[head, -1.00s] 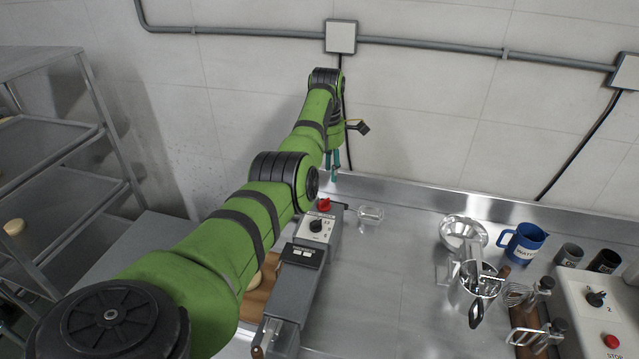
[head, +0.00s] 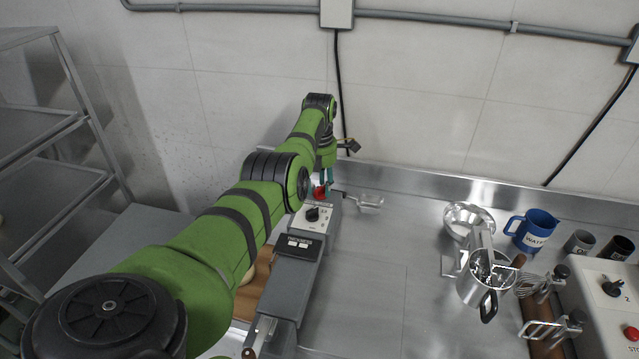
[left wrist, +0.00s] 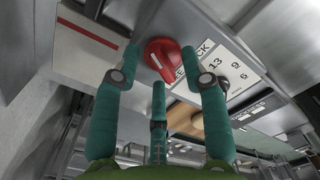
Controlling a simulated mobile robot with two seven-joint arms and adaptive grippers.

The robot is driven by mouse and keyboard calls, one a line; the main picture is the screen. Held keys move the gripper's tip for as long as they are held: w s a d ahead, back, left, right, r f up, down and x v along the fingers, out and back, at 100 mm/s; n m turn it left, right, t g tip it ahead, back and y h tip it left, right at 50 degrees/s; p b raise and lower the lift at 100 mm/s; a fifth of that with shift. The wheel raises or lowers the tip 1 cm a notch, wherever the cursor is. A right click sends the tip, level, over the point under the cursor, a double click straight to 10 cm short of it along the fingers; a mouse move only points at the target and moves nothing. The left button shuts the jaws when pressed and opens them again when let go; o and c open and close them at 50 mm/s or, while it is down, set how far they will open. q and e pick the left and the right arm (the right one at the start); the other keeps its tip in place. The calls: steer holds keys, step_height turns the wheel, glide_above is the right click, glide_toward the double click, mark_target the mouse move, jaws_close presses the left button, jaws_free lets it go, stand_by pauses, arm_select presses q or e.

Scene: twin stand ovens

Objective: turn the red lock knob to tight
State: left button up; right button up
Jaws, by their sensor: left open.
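The red lock knob (head: 320,192) sits at the far end of the grey machine (head: 283,271), beside a black dial (head: 313,215). In the left wrist view the red knob (left wrist: 163,60) lies beside a white panel lettered "LOCK" with numbers. My left gripper (head: 326,180) is right at the knob. In the left wrist view its teal fingers (left wrist: 165,75) are open, with the knob between the tips of the two outer fingers and the third finger's tip just below it. I cannot tell whether any finger touches it. My right gripper is not in view.
The steel counter (head: 385,270) between is clear. A tiled wall closes the back.

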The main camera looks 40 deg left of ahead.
arm_select(q)
steer(key=shift+f, duration=0.1)
jaws_close()
steer(key=shift+m, duration=0.3)
